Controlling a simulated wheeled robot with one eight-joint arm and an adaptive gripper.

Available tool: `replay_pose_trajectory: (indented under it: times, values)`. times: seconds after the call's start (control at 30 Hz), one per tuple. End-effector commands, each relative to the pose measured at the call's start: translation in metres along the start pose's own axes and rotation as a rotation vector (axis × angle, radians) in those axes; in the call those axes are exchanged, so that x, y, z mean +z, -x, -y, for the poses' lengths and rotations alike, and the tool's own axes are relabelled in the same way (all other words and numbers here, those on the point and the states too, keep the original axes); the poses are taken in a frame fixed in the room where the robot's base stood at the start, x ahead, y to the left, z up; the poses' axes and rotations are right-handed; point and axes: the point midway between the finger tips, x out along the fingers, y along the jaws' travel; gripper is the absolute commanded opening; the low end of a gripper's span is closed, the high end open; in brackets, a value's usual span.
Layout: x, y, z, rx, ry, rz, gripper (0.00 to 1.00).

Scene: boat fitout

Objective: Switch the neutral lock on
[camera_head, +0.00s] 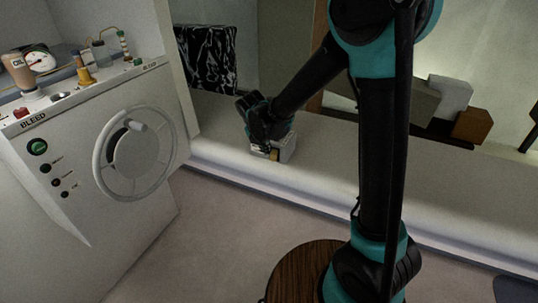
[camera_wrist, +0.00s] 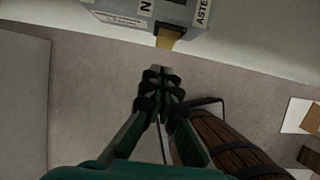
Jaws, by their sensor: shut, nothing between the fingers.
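A small grey box (camera_head: 287,147) sits on the white ledge, with my gripper (camera_head: 262,143) right at it and covering part of it. In the wrist view the box (camera_wrist: 180,11) is at the top edge, partly cut off. Its labels are cut off, one showing "N" and another "ASTE". A yellow-brown tab (camera_wrist: 168,38) sticks out of its near side; it also shows in the head view (camera_head: 274,155). My gripper (camera_wrist: 161,73) is shut and empty, its tips a little below the tab in the picture. I cannot tell whether they touch, nor which setting the tab is in.
A white console (camera_head: 115,225) with a handwheel (camera_head: 138,152), buttons and bottles stands at left. A round wooden stool-like top (camera_head: 295,272) is on the floor in front. Several blocks (camera_head: 450,95) stand behind the ledge (camera_head: 350,160) at right. The floor between is clear.

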Motion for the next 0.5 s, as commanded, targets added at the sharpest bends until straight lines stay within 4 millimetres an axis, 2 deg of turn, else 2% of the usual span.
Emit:
replay_pose_trajectory:
  times: [0.1, 0.3, 0.5]
  values:
    - [0.002, 0.024, 0.0, 0.001, 0.001, 0.0, 0.0]
    - [0.005, 0.057, 0.0, 0.001, 0.002, 0.0, 0.0]
    - [0.006, 0.073, 0.0, 0.001, 0.001, -0.001, 0.0]
